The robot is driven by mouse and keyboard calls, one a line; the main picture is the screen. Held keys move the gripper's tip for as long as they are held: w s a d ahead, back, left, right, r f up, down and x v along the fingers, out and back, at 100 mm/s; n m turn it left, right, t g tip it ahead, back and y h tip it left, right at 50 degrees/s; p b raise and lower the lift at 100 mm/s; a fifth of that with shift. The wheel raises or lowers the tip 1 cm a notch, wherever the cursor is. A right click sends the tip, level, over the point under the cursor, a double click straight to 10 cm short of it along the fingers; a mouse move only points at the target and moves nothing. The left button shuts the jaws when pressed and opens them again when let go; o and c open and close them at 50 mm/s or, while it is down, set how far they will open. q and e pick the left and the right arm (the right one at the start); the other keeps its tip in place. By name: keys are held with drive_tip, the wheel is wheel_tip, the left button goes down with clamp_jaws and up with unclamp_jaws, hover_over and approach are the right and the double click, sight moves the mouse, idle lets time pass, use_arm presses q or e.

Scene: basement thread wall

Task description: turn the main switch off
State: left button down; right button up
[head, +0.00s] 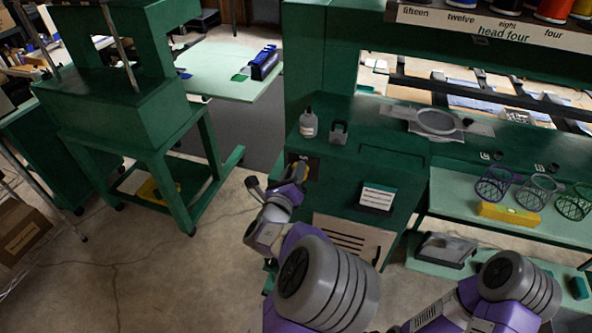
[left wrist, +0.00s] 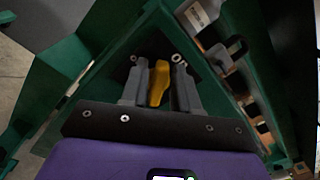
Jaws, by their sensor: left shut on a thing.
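The main switch has a yellow handle (left wrist: 158,84) on a dark plate (left wrist: 150,48), set in the side of the green machine cabinet. In the head view the plate (head: 312,166) shows near the cabinet's left edge, with the handle mostly hidden by my gripper. My left gripper (head: 297,174) reaches the switch from the front. In the left wrist view its two grey fingers (left wrist: 158,74) stand on either side of the yellow handle, shut on it. The handle looks roughly in line with the fingers; its exact setting is hard to tell. My right gripper is out of view.
A bottle (head: 309,124) and a small grey metal item (head: 339,132) stand on the cabinet top. Wire baskets (head: 493,184) and a yellow box (head: 509,215) sit on the right shelf. Open floor (head: 150,270) lies left.

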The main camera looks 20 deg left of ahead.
use_arm(q)
drive_tip(key=n, duration=0.3)
drive_tip(key=f+n, duration=0.1)
drive_tip(key=n, duration=0.2)
drive_tip(key=f+n+b, duration=0.1)
drive_tip(key=n, duration=0.3)
drive_tip(key=shift+a, duration=0.25)
idle(0.5)
drive_tip(key=c, duration=1.1)
unclamp_jaws()
drive_tip(key=shift+r, duration=0.1)
drive_tip(key=shift+n, duration=0.3)
drive_tip(key=shift+s, duration=0.1)
